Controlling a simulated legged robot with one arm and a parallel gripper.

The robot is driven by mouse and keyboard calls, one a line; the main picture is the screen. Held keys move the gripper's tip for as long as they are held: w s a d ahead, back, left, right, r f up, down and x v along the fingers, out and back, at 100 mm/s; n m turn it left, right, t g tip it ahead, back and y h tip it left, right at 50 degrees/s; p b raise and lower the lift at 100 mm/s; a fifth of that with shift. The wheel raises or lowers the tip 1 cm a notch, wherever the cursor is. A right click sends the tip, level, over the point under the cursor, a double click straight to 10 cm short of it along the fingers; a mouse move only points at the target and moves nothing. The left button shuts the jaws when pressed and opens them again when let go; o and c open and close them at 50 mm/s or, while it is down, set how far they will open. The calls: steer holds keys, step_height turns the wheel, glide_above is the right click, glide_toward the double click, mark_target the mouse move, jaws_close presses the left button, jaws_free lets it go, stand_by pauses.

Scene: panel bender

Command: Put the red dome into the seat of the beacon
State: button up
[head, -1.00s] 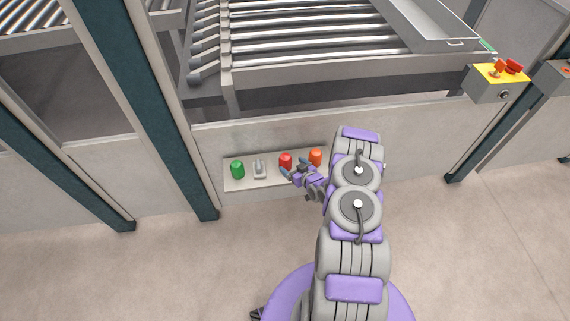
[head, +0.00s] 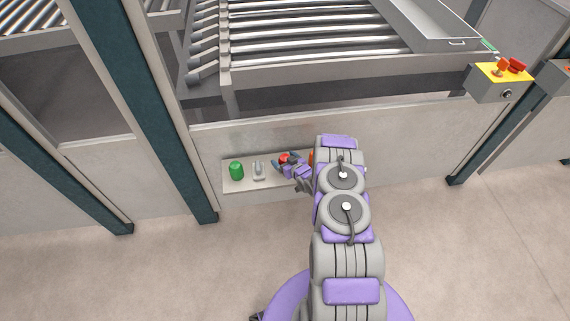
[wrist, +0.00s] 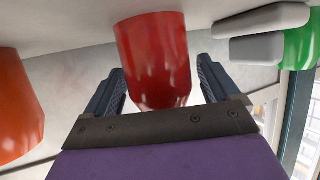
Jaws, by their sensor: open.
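The red dome (head: 284,158) stands on a pale shelf (head: 228,186) on the machine's front panel. My gripper (head: 285,163) is at the dome, with its fingers open. In the wrist view the red dome (wrist: 156,60) is between the two dark fingers of my gripper (wrist: 160,85), with a gap visible on each side. The beacon and its seat cannot be made out in either view.
On the shelf, a green dome (head: 236,171) and a small grey part (head: 258,170) stand left of the red dome. An orange dome (wrist: 14,105) stands close beside my gripper, mostly hidden by my arm in the head view. A yellow control box (head: 500,80) is at right.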

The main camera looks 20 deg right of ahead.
mark_target(285, 155)
steer(key=c, duration=1.2)
steer(key=shift+o, duration=0.2)
steer(key=shift+r+p, duration=0.3)
steer(key=shift+r, duration=0.35)
step_height(285, 155, up, 3)
steer(key=shift+f+p, duration=0.1)
steer(key=shift+p, duration=0.35)
steer(key=s+a+p, duration=0.1)
steer(key=s+a, duration=0.1)
steer(key=s, duration=0.6)
steer(key=s+a+p, duration=0.2)
steer(key=s+a, duration=0.1)
steer(key=s, duration=0.4)
steer(key=w+a+r, duration=0.2)
steer(key=w+r, duration=0.4)
steer(key=r, duration=0.4)
steer(key=w+a+r, duration=0.2)
steer(key=w+r, duration=0.3)
steer(key=r, duration=0.4)
steer(key=a+r, duration=0.5)
steer(key=r, duration=0.4)
steer(key=a+r+m+h, duration=0.1)
steer(key=a+r, duration=0.4)
steer(key=r, duration=0.5)
steer(key=shift+a+h, duration=0.15)
steer(key=shift+h, duration=0.15)
